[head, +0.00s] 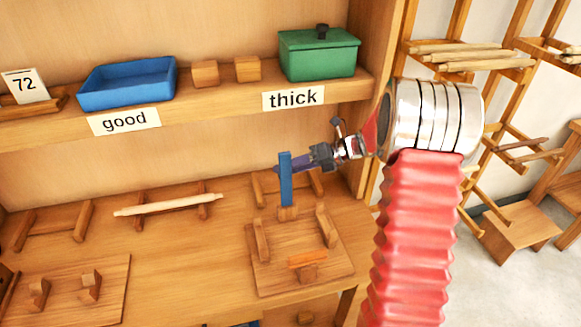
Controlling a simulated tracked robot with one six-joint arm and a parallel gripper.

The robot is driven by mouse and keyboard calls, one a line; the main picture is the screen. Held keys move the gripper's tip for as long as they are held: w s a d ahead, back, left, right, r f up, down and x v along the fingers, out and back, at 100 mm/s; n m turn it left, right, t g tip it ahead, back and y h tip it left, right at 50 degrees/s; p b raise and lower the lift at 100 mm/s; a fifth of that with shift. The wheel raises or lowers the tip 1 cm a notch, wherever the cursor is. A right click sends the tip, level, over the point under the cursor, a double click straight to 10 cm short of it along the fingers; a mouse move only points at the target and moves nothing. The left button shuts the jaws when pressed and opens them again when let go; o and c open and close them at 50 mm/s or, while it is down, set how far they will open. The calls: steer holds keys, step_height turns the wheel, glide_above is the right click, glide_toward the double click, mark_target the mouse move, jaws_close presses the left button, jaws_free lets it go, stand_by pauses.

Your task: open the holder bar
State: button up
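The holder is a flat wooden board (270,283) on the bench with raised wooden side pieces. A blue bar (286,178) stands upright from a small wooden block at the board's back edge. A short orange piece (307,258) sits on another block near the board's front. My gripper (291,164) comes in from the right at the height of the blue bar's upper part. Its dark fingertips meet or pass behind the bar in this view; I cannot tell whether they touch or grip it.
A pale rod (168,205) lies on wooden supports to the left. A second board with two pegs (90,287) is at front left. The shelf (215,108) above carries a blue tray (128,98), two wooden cubes and a green lidded box (318,60). A wooden post stands behind my arm.

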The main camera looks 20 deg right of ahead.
steer(key=shift+s+f, duration=0.2)
steer(key=shift+f, duration=0.05)
steer(key=v, duration=0.7)
steer(key=shift+d+r, duration=0.25)
steer(key=shift+r, duration=0.05)
steer(key=shift+c, duration=0.6)
